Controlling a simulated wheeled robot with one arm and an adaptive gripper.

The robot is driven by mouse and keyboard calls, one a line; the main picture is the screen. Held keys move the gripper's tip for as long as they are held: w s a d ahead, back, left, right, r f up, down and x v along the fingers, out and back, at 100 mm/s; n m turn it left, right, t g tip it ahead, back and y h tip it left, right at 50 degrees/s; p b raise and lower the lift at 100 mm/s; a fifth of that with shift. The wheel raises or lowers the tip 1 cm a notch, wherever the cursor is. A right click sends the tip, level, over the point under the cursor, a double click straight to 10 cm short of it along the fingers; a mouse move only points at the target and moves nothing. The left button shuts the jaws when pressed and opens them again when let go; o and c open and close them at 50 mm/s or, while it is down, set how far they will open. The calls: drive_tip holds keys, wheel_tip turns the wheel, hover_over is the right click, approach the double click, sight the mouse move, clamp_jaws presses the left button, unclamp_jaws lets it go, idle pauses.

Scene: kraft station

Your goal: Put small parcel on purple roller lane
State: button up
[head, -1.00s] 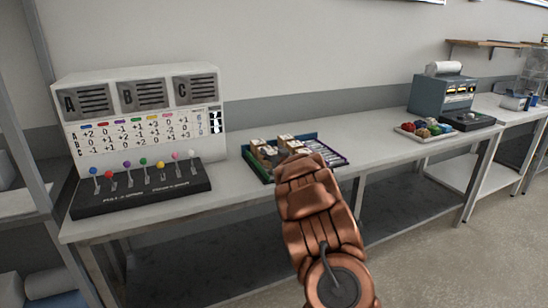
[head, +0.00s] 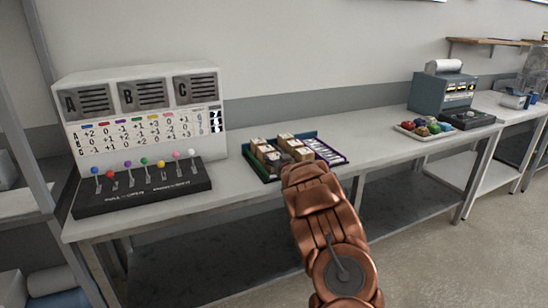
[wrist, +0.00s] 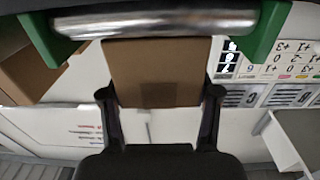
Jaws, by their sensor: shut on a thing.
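A brown cardboard parcel (wrist: 155,65) sits between the two black fingers of my gripper (wrist: 160,105) in the wrist view, and the gripper is shut on it. A shiny metal roller with green end rails (wrist: 262,30) crosses the top of that view, close to the parcel. In the head view my arm hides the gripper and the held parcel. The purple roller lane (head: 345,160) is at the right of the lane set on the bench, and its visible rollers look empty. Several brown parcels (head: 268,152) stand on the lanes to its left.
The lane set has a green rim (head: 252,168) at the left and a blue rim at the back. A white lettered panel with levers (head: 140,187) stands left of it. A tray of colourful items (head: 425,128) and a grey machine (head: 440,95) are farther right. Bare bench lies between.

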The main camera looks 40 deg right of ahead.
drive_tip(key=shift+f, duration=0.25)
drive_tip(key=o, duration=1.3)
drive_tip(key=shift+b+v, duration=0.5)
drive_tip(key=shift+v, duration=0.65)
drive_tip(key=s, duration=0.1)
drive_tip(key=s+a, duration=0.1)
drive_tip(key=s+f+b, duration=0.1)
drive_tip(key=shift+a, duration=0.3)
drive_tip(key=shift+v, duration=1.05)
drive_tip(key=shift+r, duration=0.2)
